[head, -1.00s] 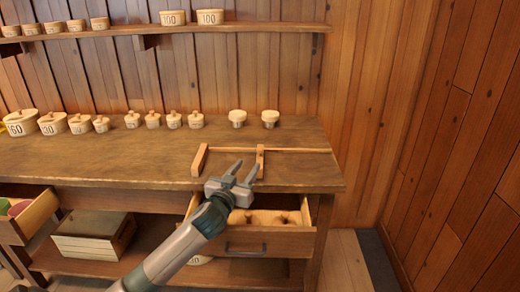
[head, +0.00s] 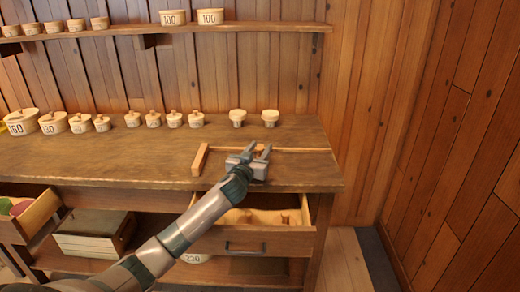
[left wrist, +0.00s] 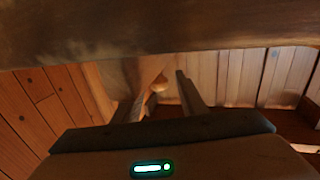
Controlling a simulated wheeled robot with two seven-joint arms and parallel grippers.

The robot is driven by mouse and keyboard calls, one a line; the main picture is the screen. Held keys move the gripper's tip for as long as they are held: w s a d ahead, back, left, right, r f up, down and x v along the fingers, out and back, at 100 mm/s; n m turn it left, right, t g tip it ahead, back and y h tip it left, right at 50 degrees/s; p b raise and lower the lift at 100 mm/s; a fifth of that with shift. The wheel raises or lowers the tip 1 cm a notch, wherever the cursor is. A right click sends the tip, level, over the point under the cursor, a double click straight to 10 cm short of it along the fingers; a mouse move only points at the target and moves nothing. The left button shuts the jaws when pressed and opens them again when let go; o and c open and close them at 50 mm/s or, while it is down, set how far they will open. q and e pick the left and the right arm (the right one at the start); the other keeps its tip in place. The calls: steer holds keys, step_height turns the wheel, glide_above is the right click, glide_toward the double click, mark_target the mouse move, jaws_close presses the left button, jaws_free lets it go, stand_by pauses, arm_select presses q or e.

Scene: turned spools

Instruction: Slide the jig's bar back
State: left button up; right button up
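The wooden jig lies on the right part of the bench top. Its fixed end block (head: 200,160) is at the left, and a thin rail (head: 298,150) runs from it to the right. My left gripper (head: 256,150) is over the jig where the short cross bar stood, and the bar is now hidden behind it. The two fingers are apart. The left wrist view also shows the open fingers (left wrist: 160,85), with pale wood beyond them; I cannot tell whether the bar is between them. My right gripper is not in view.
Several lidded pots (head: 153,118) and two pale knobbed pieces (head: 270,117) stand along the back of the bench (head: 110,165). An open drawer (head: 275,240) juts out below the gripper. A shelf (head: 240,27) with pots hangs above.

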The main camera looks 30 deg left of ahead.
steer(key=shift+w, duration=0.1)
arm_select(q)
jaws_close()
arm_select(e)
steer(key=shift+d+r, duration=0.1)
